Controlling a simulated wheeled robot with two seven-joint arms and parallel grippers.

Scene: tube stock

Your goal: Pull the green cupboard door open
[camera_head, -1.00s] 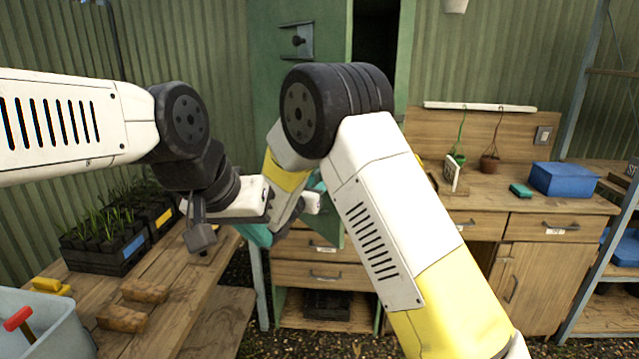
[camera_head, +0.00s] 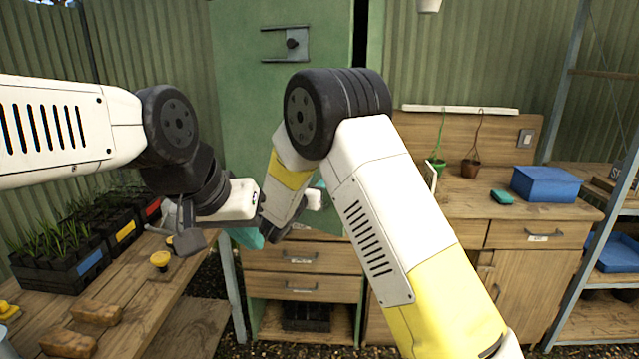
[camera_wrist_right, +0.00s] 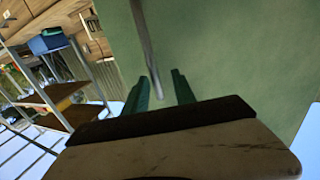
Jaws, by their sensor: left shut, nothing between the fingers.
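The green cupboard door (camera_head: 245,110) stands behind my arms in the head view, with a latch (camera_head: 292,43) near its top. A narrow dark gap shows along its right edge. In the right wrist view the door (camera_wrist_right: 235,60) fills the right side. A thin grey handle bar (camera_wrist_right: 147,45) runs down between the teal fingers of my right gripper (camera_wrist_right: 166,88). These fingers are apart, with a visible space beside the bar. In the head view my right arm hides most of that hand. My left gripper (camera_head: 247,238) is shut and empty, low before the cupboard.
A bench with plant trays (camera_head: 60,255) and brown blocks (camera_head: 95,311) stands at the left. Wooden drawers (camera_head: 298,258) are below the cupboard. A workbench with a blue box (camera_head: 545,183) and a metal shelf (camera_head: 612,185) stand at the right.

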